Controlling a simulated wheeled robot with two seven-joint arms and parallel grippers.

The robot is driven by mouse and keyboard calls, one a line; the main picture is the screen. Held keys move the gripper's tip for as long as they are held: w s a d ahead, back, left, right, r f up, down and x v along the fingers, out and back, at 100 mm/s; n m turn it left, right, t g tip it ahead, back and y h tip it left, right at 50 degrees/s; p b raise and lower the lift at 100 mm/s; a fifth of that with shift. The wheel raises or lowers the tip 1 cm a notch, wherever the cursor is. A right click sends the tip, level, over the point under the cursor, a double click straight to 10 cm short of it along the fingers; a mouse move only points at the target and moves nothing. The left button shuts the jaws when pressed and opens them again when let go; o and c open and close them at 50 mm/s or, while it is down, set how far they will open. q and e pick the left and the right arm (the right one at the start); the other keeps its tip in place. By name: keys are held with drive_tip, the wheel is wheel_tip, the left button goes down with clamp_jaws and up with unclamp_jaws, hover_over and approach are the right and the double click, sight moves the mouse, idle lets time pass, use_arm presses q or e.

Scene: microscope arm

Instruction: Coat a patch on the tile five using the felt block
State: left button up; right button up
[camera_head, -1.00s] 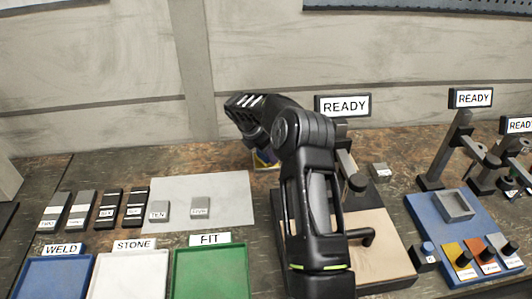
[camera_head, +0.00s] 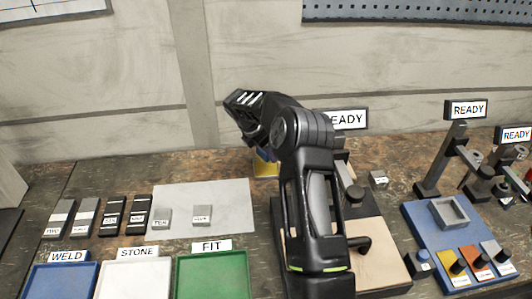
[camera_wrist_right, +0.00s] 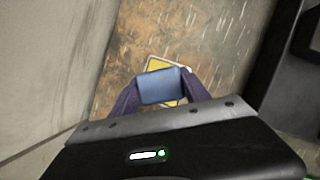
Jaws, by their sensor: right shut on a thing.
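The tile with the label that reads as five (camera_head: 202,215) lies on the pale grey sheet (camera_head: 228,191), to the right of tile ten (camera_head: 161,219). My right gripper (camera_wrist_right: 158,88) is shut on a blue block (camera_wrist_right: 161,86), which looks like the felt block. The block is over a yellow pad with a pale rim (camera_wrist_right: 156,64); I cannot tell whether they touch. In the head view my right arm partly hides the yellow pad (camera_head: 265,169), right of the grey sheet, and mostly hides the gripper. My left gripper is not in view.
Several dark and grey tiles (camera_head: 112,216) lie left of the sheet. Blue, white and green trays (camera_head: 212,281) line the front. A wooden-topped fixture (camera_head: 373,243) stands by my right arm. A blue board with a grey socket (camera_head: 451,212) and knobs is at the right.

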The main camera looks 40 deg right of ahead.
drive_tip(key=shift+r+p, duration=0.55)
drive_tip(key=shift+r, duration=0.6)
